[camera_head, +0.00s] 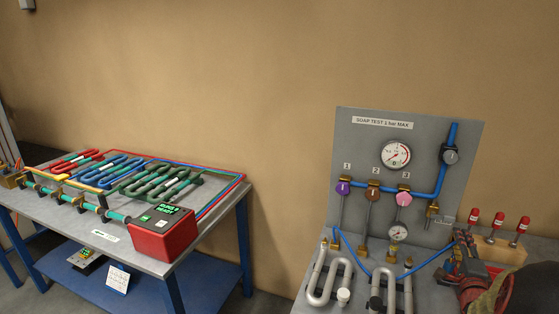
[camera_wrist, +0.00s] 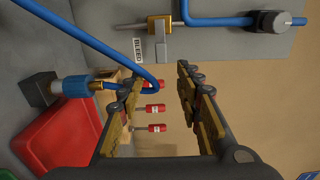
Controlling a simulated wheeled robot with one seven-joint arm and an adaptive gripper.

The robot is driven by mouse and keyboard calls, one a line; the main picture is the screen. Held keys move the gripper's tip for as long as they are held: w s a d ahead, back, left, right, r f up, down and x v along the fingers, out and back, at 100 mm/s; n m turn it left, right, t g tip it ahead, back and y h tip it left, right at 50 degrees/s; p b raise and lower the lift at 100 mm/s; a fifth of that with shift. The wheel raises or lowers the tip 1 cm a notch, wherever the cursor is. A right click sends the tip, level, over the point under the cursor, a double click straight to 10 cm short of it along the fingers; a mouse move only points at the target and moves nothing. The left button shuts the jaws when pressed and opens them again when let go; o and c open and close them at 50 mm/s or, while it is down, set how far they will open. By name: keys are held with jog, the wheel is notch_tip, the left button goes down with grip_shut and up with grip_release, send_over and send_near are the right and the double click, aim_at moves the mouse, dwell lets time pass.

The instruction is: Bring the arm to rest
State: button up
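My gripper (camera_wrist: 160,82) is open in the wrist view, with two brass-coloured, dark-jointed fingers well apart and nothing gripped between them. In the head view my gripper (camera_head: 465,250) is at the lower right, in front of the bench's right end; its fingertips are small and hard to make out there. A blue hose (camera_wrist: 90,38) loops close to the left finger in the wrist view and ends at a blue fitting (camera_wrist: 62,92). I cannot tell whether the finger touches the hose.
Red-handled items (camera_head: 498,222) stand in a wooden block (camera_head: 500,249) near my gripper. A grey test panel (camera_head: 350,140) with gauges and valves rises behind. Metal coils (camera_head: 328,280) stand on the bench before it. A left table (camera_head: 75,225) carries coloured coils and a red box (camera_head: 163,236).

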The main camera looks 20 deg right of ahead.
jog(key=w+a+r+n+g+y, duration=0.25)
jog(key=a+n, duration=0.35)
jog(key=a, duration=0.7)
jog(key=w+a+r+n+g+y, duration=0.1)
jog(key=w+a+r+n+y, duration=0.3)
jog(key=a, duration=0.8)
jog(key=s+a+f+n+g+y, duration=0.2)
jog(key=s+a+n, duration=0.5)
jog(key=s+a, duration=0.5)
jog(key=s+a+f+n+g+y, duration=0.1)
jog(key=s+a+n+g+y, duration=0.1)
jog(key=s+a+n, duration=0.6)
jog(key=s+a+g, duration=0.1)
jog(key=s+a, duration=0.2)
jog(key=a, duration=0.3)
jog(key=shift+s+a+f+n, duration=0.3)
jog(key=shift+s+a+f, duration=0.05)
jog(key=shift+s+a, duration=0.05)
jog(key=shift+o, duration=0.3)
